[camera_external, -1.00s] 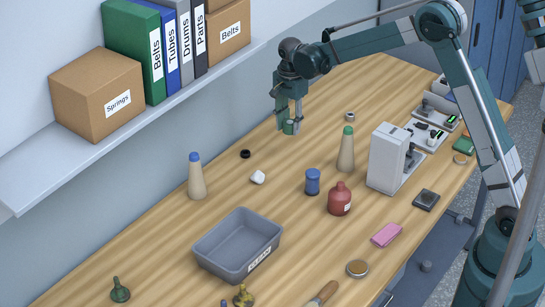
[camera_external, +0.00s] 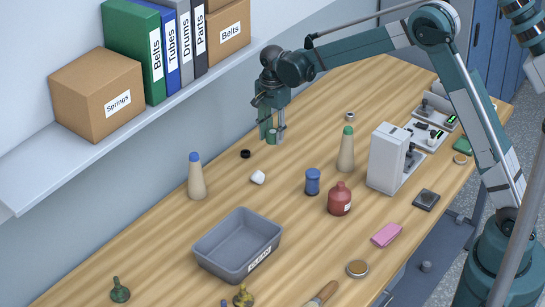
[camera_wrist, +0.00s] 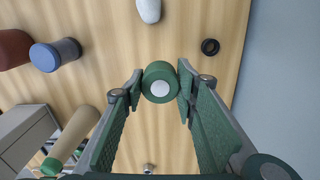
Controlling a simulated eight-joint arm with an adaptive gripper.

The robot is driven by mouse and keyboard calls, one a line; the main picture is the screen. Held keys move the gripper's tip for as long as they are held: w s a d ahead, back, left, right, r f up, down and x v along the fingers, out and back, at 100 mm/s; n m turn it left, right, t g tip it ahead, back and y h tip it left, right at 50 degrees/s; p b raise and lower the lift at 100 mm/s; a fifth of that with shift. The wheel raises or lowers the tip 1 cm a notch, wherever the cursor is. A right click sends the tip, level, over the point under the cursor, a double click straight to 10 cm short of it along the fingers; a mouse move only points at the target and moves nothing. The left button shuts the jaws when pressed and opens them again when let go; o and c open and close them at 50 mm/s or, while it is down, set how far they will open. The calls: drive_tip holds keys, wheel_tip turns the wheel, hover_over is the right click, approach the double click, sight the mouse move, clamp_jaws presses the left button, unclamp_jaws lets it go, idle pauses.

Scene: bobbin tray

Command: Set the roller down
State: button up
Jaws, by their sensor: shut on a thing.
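The roller (camera_wrist: 160,82) is a short green cylinder with a white centre on its end. My gripper (camera_wrist: 160,85) is shut on it, with one finger on each side, in the wrist view. In the external view my gripper (camera_external: 272,138) points down over the far part of the wooden table (camera_external: 330,95), near the wall. The roller (camera_external: 272,136) shows there as a small green piece between the fingertips. Whether its lower end touches the table I cannot tell.
A black ring (camera_external: 245,154) and a white lump (camera_external: 258,177) lie nearby. A blue-tipped cone (camera_external: 196,178), a green-tipped cone (camera_external: 346,152), a blue jar (camera_external: 312,182) and a red bottle (camera_external: 339,199) stand around. A grey bin (camera_external: 204,258) is nearer. The shelf (camera_external: 180,103) runs along the wall.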

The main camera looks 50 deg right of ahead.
drive_tip(key=a, duration=1.4)
hover_over(221, 211)
drive_tip(key=shift+r, duration=0.15)
drive_tip(key=shift+f, duration=3.15)
drive_tip(key=shift+f, duration=1.9)
drive_tip(key=shift+f, duration=0.2)
drive_tip(key=o, duration=0.9)
drive_tip(key=shift+r, duration=0.1)
